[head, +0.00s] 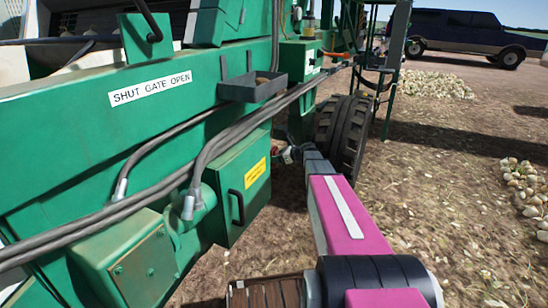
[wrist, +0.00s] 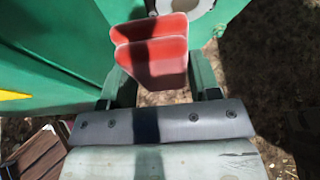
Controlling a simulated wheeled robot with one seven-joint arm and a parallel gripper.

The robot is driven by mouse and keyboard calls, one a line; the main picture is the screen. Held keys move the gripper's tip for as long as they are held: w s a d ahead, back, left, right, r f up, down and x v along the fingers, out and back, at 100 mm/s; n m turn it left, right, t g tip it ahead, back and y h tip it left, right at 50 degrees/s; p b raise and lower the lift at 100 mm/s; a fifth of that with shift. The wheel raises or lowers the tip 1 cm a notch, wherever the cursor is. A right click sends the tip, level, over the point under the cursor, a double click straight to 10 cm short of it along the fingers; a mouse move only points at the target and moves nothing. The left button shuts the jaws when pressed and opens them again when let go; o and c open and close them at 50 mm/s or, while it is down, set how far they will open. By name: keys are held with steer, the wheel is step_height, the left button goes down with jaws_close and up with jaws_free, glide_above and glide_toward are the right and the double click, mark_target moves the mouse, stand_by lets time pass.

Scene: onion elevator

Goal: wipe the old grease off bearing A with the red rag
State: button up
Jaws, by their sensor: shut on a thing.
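My gripper (wrist: 161,78) is shut on a folded red thing, the red rag (wrist: 152,62), which shows two layers with paler edges between the dark fingers. A pale grey rounded part (wrist: 203,14) lies just beyond the rag at the top of the wrist view. I cannot tell whether it is bearing A or whether the rag touches it. In the head view my gripper (head: 287,155) is small and partly in shadow, beside the green machine (head: 150,60) and close to its dark wheel. No label for bearing A can be read.
A green box with a handle and yellow label (head: 255,172) juts out left of my gripper. A black wheel (head: 343,135) stands to its right. Hoses (head: 110,215) run along the machine. A grey tray (head: 252,86) is fixed above. Open ground (head: 450,190) lies right.

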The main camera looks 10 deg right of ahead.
steer(key=shift+d, duration=0.1)
steer(key=shift+s+d, duration=0.85)
steer(key=shift+d, duration=0.25)
steer(key=shift+s, duration=0.1)
steer(key=s+a+r, duration=0.2)
steer(key=s+r, duration=0.3)
steer(key=s, duration=0.6)
steer(key=s+a+r, duration=0.3)
steer(key=s+r, duration=0.3)
steer(key=s, duration=0.5)
steer(key=shift+s+a+r, duration=0.2)
steer(key=shift+s+a, duration=0.1)
steer(key=shift+s, duration=0.05)
